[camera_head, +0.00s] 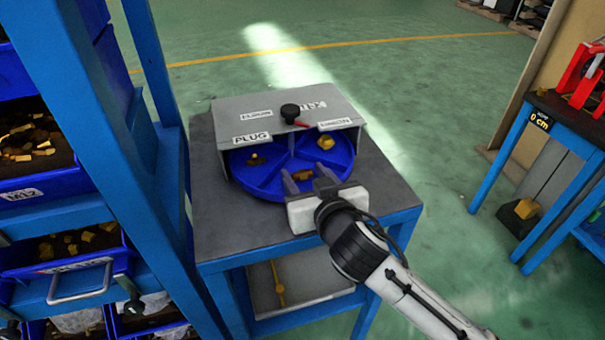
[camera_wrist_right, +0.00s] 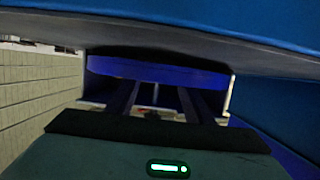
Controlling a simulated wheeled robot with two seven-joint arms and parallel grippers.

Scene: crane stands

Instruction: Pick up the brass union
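The round blue tray (camera_head: 262,178) is divided into compartments and sits under a grey cover (camera_head: 285,108) on the table. A brass piece (camera_head: 326,142) lies at its right, near the UNION label. Another brass piece (camera_head: 303,175) lies at the front and a third (camera_head: 256,159) at the left, near the PLUG label. I cannot tell by shape which is the union. My right gripper (camera_head: 306,178) is open at the tray's front, its fingers either side of the front piece in the picture; contact is unclear. The right wrist view shows its spread fingers (camera_wrist_right: 157,104). My left gripper is not in view.
A blue rack with bins of brass parts (camera_head: 70,242) stands close on the left. The grey tabletop (camera_head: 225,235) is clear at front left. Another blue table (camera_head: 560,128) is at the right.

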